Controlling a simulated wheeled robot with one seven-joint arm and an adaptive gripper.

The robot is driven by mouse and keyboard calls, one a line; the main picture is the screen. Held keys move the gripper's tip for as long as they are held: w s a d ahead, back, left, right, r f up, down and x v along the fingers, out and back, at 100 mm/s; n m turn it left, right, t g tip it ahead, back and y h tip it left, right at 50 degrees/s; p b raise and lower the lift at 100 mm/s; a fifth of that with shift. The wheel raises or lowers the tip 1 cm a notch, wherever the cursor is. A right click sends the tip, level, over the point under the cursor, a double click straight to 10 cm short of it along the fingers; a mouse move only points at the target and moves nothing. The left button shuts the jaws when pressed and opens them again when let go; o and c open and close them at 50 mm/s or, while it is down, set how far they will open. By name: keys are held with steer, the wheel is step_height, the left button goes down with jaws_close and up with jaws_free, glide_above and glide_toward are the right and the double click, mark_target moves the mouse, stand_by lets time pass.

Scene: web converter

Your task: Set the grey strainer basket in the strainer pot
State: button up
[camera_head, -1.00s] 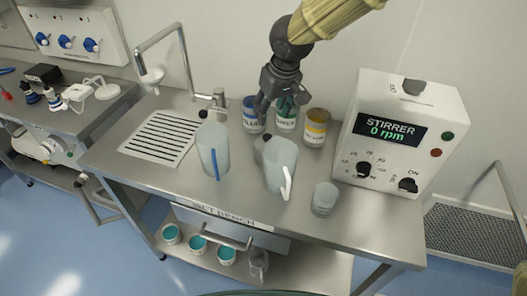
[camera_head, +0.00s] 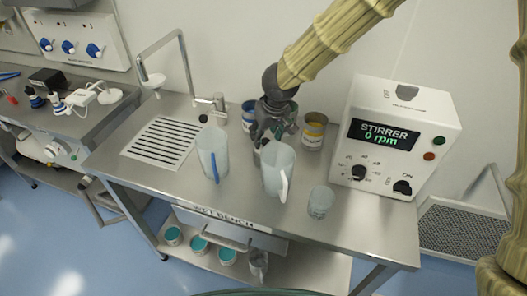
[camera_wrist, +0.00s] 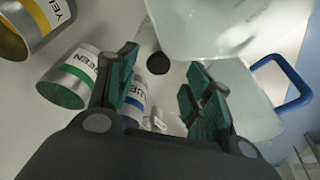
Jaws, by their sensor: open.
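I cannot make out for sure a grey strainer basket or a strainer pot in either view. A greyish container (camera_head: 258,263) stands on the low shelf, too small to identify. My gripper (camera_head: 265,140) points down behind the jug with the white handle (camera_head: 278,168), in front of the paint cans. In the wrist view, my gripper (camera_wrist: 160,100) has its two green-padded fingers apart, with nothing clearly held. A dark round knob (camera_wrist: 158,63) on a pale stem shows just beyond the fingers. The bench hides nothing of the gripper, but the jug covers what lies below it.
A blue-handled jug (camera_head: 213,153) stands left of the gripper. Yellow (camera_head: 314,131) and blue (camera_head: 249,114) cans stand behind; the green can (camera_wrist: 70,82) is close by. A small cup (camera_head: 321,201) and stirrer box (camera_head: 400,130) are right. The bench front is clear.

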steer(key=shift+x, duration=0.9)
steer(key=shift+d, duration=0.15)
steer(key=shift+c, duration=0.2)
steer(key=shift+s+d+r, duration=0.1)
steer(key=shift+s, duration=0.05)
jaws_close()
